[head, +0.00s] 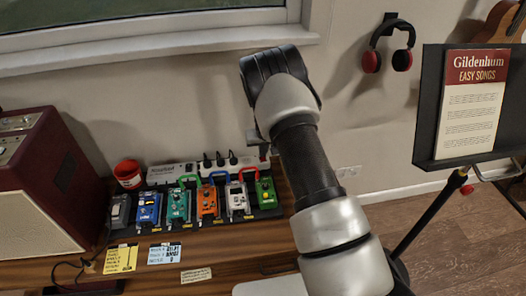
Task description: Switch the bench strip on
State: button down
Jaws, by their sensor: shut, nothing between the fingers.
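The bench strip (170,173) is a long white power strip on the wooden bench, against the wall behind a row of pedals. Several black plugs (220,158) stand in its right half. Its switch cannot be made out, and its right end is partly covered by my gripper and arm. My gripper (262,150) shows only in part, as a small grey and dark piece left of my forearm, near the strip's right end. It is shut with nothing in it. Whether it touches the strip cannot be told.
Colourful pedals (207,203) with cables stand on a dark board before the strip. A red cup (128,174) and a maroon amplifier (42,185) are left. Notes (121,258) lie in front. A music stand (428,110) is right; headphones (372,60) hang on the wall.

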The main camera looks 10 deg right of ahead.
jog(key=shift+w+f+b, duration=0.2)
jog(key=shift+f+b, duration=0.35)
jog(key=shift+b, duration=0.05)
jog(key=shift+r+p, duration=0.3)
jog(key=shift+r, duration=0.05)
jog(key=shift+s+f, duration=0.3)
jog(key=shift+s, duration=0.05)
jog(key=shift+s+f, duration=0.2)
jog(key=shift+s, duration=0.55)
notch_tip(320, 180, up, 6)
jog(key=shift+w+f+p, duration=0.1)
jog(key=shift+f+p, duration=0.15)
jog(key=shift+p, duration=0.9)
jog(key=p+v, duration=0.1)
jog(key=v, duration=0.8)
jog(key=shift+r, duration=0.25)
